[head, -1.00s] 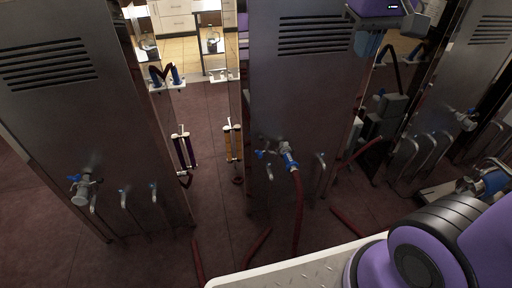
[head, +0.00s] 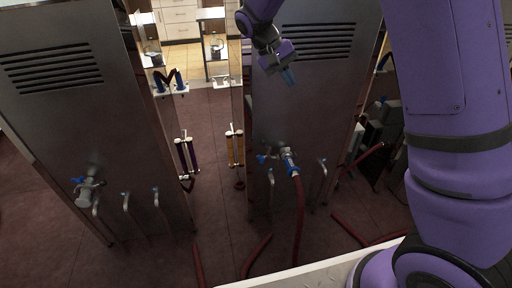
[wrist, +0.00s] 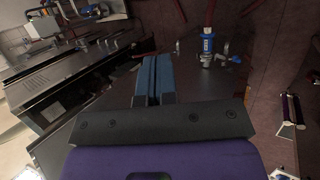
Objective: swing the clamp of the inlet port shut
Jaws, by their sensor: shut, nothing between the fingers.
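The port (head: 287,155) with a silver collar and blue fitting sits low on the middle dark metal cabinet; a red hose (head: 300,215) hangs from it. I take it as the inlet port. Its clamp is too small to tell whether it stands open. The port also shows in the wrist view (wrist: 207,58), up and right of the fingers, with the red hose (wrist: 210,14) joined to its blue fitting. My gripper (head: 289,80) is in front of the cabinet's upper part, above the port and apart from it. Its blue fingers (wrist: 154,78) are together and empty.
A blue-handled valve (head: 266,158) is just left of the port, and bent pipes (head: 321,180) stand either side. The left cabinet (head: 70,110) has its own port (head: 85,190). Red hoses (head: 255,258) lie on the floor. A pale edge (head: 300,278) runs along the bottom.

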